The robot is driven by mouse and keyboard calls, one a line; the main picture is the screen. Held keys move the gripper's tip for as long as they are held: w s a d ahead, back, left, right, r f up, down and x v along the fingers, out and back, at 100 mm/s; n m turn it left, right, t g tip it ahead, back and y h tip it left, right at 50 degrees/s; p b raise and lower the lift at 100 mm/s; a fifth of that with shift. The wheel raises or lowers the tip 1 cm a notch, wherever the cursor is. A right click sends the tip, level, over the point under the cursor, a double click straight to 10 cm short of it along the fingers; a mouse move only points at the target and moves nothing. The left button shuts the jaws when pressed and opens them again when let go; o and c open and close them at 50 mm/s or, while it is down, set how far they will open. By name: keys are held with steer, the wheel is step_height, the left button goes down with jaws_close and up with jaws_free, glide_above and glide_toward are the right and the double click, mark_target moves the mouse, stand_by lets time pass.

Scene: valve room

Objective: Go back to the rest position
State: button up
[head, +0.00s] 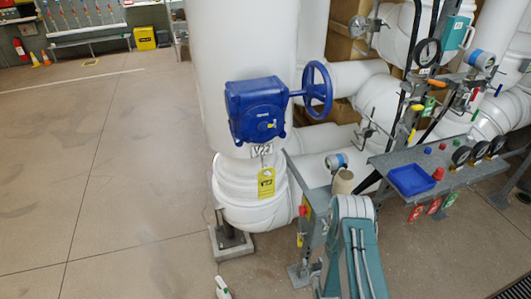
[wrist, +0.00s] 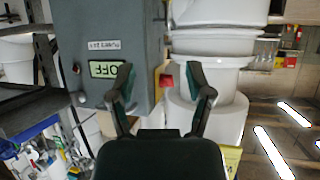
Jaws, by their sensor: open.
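My gripper (wrist: 163,92) is open in the wrist view, with its two dark fingers spread apart and nothing between them. Beyond the fingertips is a grey control box (wrist: 110,40) with a display reading OFF (wrist: 108,69). A red button (wrist: 166,80) on a yellow plate shows at the box's side, between the fingers in the picture. The head view shows the same kind of grey box with a red button (head: 303,211), left of my teal arm. I cannot make out the gripper in the head view.
A white vertical pipe carries a blue valve gearbox (head: 256,110) with a blue handwheel (head: 318,90). A yellow tag (head: 266,183) hangs below it. At right, a grey shelf (head: 395,163) holds a blue tray (head: 411,180) and gauges. Open floor (head: 110,190) lies at left.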

steer(key=w+r+g, duration=0.1)
steer(key=w+r, duration=0.3)
steer(key=r, duration=0.5)
steer(key=w+r+g, duration=0.1)
steer(key=w+r, duration=0.2)
steer(key=r, duration=0.6)
step_height(320, 180, up, 16)
steer(key=s+r+g+h, duration=0.1)
steer(key=s, duration=0.2)
steer(key=s+a+r+g, duration=0.1)
steer(key=s+r+g, duration=0.1)
steer(key=s+r, duration=1.15)
steer(key=s+r+g, duration=0.1)
steer(key=s+r, duration=0.1)
steer(key=s, duration=0.6)
steer(key=s+a+r+m, duration=0.1)
steer(key=s+r, duration=0.2)
steer(key=s, duration=0.5)
steer(key=shift+s+a+r+g, duration=0.15)
steer(key=shift+s+a+g, duration=0.1)
steer(key=shift+s+g, duration=0.15)
steer(key=shift+w, duration=0.1)
